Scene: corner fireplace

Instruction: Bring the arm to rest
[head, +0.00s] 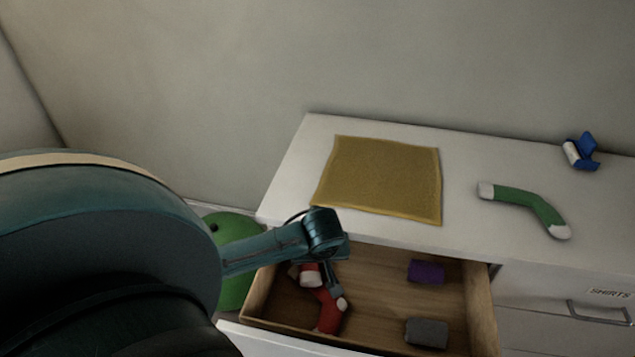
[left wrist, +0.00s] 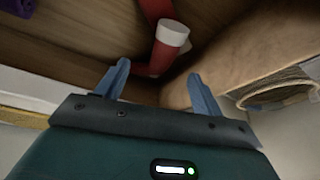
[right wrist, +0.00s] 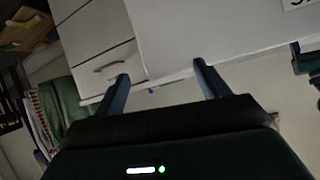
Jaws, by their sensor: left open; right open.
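My left gripper (head: 322,278) hangs over the left part of an open wooden drawer (head: 378,287). It is open and empty; its two fingers (left wrist: 158,88) show apart in the left wrist view. A red sock with white ends (head: 328,312) lies in the drawer just below it, partly hidden by the gripper; it also shows beyond the fingers in the left wrist view (left wrist: 160,55). I cannot tell whether they touch. My right gripper (right wrist: 162,80) is open and empty in the right wrist view, facing white drawer fronts. It is outside the head view.
The white dresser top (head: 463,236) carries a yellow cloth (head: 382,180), a green sock (head: 525,203) and a blue-and-white item (head: 580,151). Purple (head: 426,271) and grey (head: 427,332) folded bundles lie in the drawer. A green round object (head: 236,235) stands left of the dresser.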

